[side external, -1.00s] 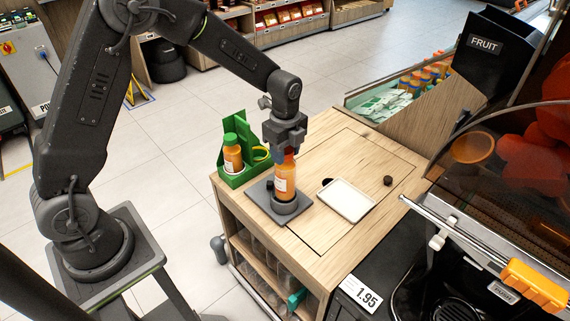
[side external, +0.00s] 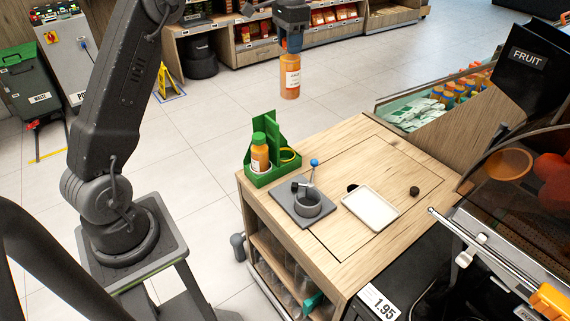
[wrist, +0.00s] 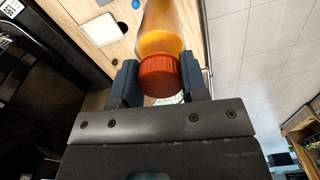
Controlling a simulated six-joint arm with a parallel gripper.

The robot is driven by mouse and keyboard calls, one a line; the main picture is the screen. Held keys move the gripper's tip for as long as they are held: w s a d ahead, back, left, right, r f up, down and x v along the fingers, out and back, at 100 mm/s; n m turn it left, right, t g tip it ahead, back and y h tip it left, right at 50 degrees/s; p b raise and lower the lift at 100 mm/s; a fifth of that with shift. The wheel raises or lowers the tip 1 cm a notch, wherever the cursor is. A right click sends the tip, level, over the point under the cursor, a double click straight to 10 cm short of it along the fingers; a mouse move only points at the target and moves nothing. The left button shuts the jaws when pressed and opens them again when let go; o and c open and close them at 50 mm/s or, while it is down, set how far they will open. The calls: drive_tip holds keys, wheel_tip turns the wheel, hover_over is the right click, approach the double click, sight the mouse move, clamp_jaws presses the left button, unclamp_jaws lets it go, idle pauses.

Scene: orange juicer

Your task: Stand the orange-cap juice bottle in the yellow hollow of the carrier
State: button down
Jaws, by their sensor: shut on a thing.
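My gripper (side external: 291,42) is shut on the cap end of the orange-cap juice bottle (side external: 290,78), which hangs upright, high above the counter. In the wrist view the orange cap (wrist: 158,77) sits between my two fingers, with the bottle's body beyond it. The green carrier (side external: 262,181) stands at the counter's far left corner. A green-cap juice bottle (side external: 260,155) stands in its left hollow. The yellow hollow (side external: 289,156), on the right side of the carrier, looks empty; its inside is partly hidden.
A grey plate with a round holder (side external: 308,206) is in front of the carrier, with a blue-tipped lever (side external: 314,163) behind it. A white tray (side external: 370,208) and a black knob (side external: 414,190) lie to the right. A fruit bin (side external: 530,60) stands at the right.

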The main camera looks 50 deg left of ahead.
drive_tip(key=shift+s+a+r+n, duration=0.15)
drive_tip(key=shift+a+r+n, duration=0.5)
drive_tip(key=shift+a+n, duration=0.2)
approach(273, 147)
drive_tip(key=w+a+f, duration=0.1)
drive_tip(key=w+f, duration=0.3)
drive_tip(key=w, duration=0.1)
drive_tip(key=shift+f, duration=0.35)
drive_tip(key=c, duration=0.6)
unclamp_jaws()
drive_tip(key=shift+c, duration=0.2)
